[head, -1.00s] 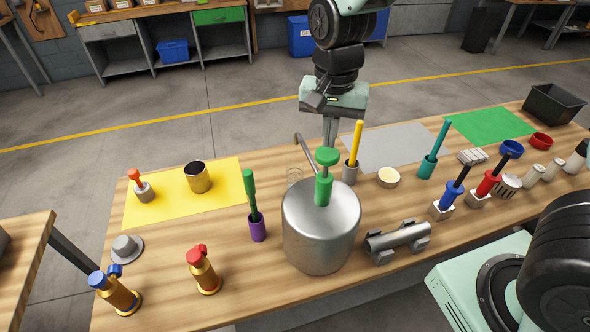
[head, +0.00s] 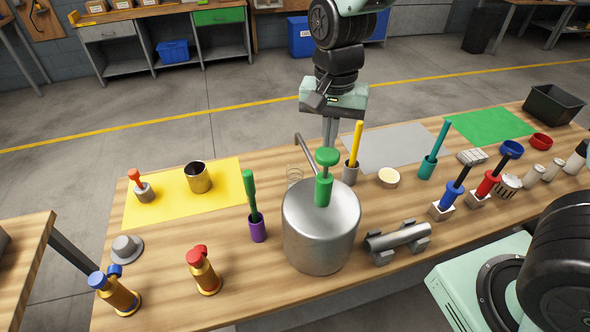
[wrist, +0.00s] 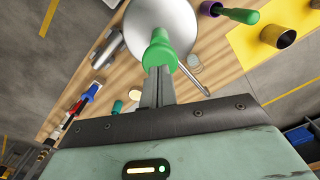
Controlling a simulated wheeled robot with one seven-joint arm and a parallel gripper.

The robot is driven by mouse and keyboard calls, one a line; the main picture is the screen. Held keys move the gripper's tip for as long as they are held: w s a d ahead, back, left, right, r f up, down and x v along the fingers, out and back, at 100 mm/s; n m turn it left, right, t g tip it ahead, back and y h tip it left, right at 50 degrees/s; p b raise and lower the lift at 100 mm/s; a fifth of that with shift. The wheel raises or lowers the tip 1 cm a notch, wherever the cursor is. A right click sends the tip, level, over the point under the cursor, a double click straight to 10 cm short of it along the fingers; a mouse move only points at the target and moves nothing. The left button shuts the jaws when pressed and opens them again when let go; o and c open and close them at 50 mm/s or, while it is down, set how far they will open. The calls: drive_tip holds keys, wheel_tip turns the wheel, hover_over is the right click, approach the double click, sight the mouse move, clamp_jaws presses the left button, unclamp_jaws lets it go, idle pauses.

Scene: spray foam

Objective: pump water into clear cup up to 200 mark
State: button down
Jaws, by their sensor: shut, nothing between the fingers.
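A large silver pot-shaped pump (head: 322,230) stands on the wooden bench, with a green plunger (head: 325,190) and round green knob (head: 327,157) on top. Its thin grey spout (head: 303,150) bends out at the back left. A small clear cup (head: 294,177) stands behind the pump, below the spout; its marks and any water cannot be made out. My gripper (head: 329,143) is shut and empty, pointing down just behind the green knob. In the wrist view, the closed fingers (wrist: 158,76) reach to the green knob (wrist: 158,50); whether they touch it is unclear.
A yellow tool in a grey holder (head: 350,172) and a cream bowl (head: 389,177) stand close right of the pump. A purple holder (head: 257,228) with a green tool is on its left. A grey pipe piece (head: 398,239) lies at front right.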

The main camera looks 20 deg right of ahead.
sight(328, 153)
drive_tip(key=shift+f, duration=0.2)
idle(0.6)
drive_tip(key=shift+f+b, duration=1.8)
drive_tip(key=shift+f, duration=0.75)
wheel_tip(328, 153, up, 9)
drive_tip(key=p, duration=0.8)
drive_tip(key=shift+r, duration=0.15)
drive_tip(key=shift+s+a+f, duration=0.2)
drive_tip(key=shift+s+f, duration=0.05)
drive_tip(key=shift+f, duration=0.1)
drive_tip(key=s+a+f+n+b, duration=0.3)
drive_tip(key=s+f+n+b, duration=0.2)
drive_tip(key=s+n+b, duration=0.2)
drive_tip(key=s+a+f+n+b, duration=0.3)
drive_tip(key=s+f+n+b, duration=0.2)
drive_tip(key=s+b, duration=0.3)
drive_tip(key=s+n, duration=0.1)
drive_tip(key=s, duration=0.3)
drive_tip(key=shift+s+f+n+y, duration=0.3)
drive_tip(key=shift+f+n, duration=0.1)
